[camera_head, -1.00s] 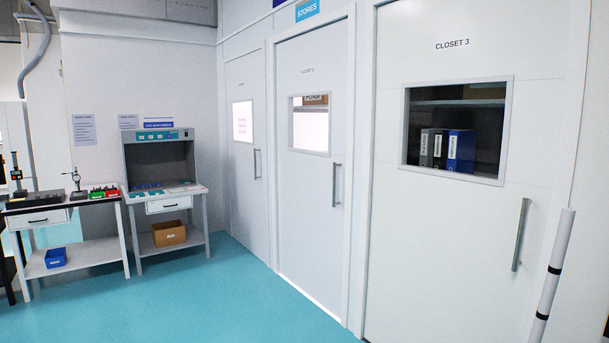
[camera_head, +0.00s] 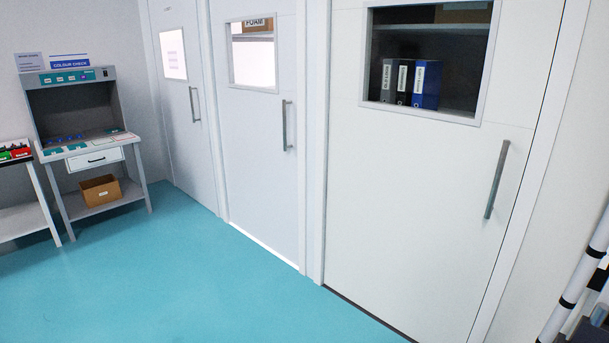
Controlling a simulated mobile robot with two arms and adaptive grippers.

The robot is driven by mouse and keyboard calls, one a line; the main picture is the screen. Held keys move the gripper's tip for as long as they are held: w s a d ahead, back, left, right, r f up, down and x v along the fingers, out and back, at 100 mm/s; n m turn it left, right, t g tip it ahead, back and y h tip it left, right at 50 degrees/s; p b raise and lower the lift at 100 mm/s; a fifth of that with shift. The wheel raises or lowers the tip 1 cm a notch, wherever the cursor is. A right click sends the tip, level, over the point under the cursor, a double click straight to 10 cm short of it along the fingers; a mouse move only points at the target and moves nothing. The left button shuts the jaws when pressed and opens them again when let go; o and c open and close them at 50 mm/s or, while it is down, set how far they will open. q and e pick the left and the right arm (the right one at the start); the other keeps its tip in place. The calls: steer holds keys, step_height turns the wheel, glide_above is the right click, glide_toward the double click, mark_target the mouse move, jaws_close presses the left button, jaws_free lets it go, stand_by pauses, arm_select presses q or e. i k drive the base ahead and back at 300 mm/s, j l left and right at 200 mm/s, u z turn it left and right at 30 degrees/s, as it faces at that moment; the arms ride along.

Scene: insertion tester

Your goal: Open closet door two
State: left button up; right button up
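Closet door two (camera_head: 258,130) is the middle of three white doors in the head view. It looks shut in its frame. Its vertical grey bar handle (camera_head: 287,125) is on its right side, and its window (camera_head: 253,69) shows a box marked FOAM inside. The door of closet 3 (camera_head: 420,190) stands nearer on the right, also looking shut, with binders behind its window and a bar handle (camera_head: 497,180). A third door (camera_head: 183,110) is farther left with its own handle (camera_head: 194,104). Neither of my grippers is in view.
Open turquoise floor (camera_head: 190,280) lies in front of the doors. A colour check bench (camera_head: 95,155) with a cardboard box (camera_head: 101,191) below stands at the left. A white pole with black bands (camera_head: 580,277) leans at the lower right.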

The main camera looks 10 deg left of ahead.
mark_target(258, 124)
steer(key=i+j+u, duration=0.25)
steer(key=i, duration=0.85)
steer(key=i+j+u, duration=0.1)
steer(key=i+u, duration=0.15)
steer(key=i, duration=0.9)
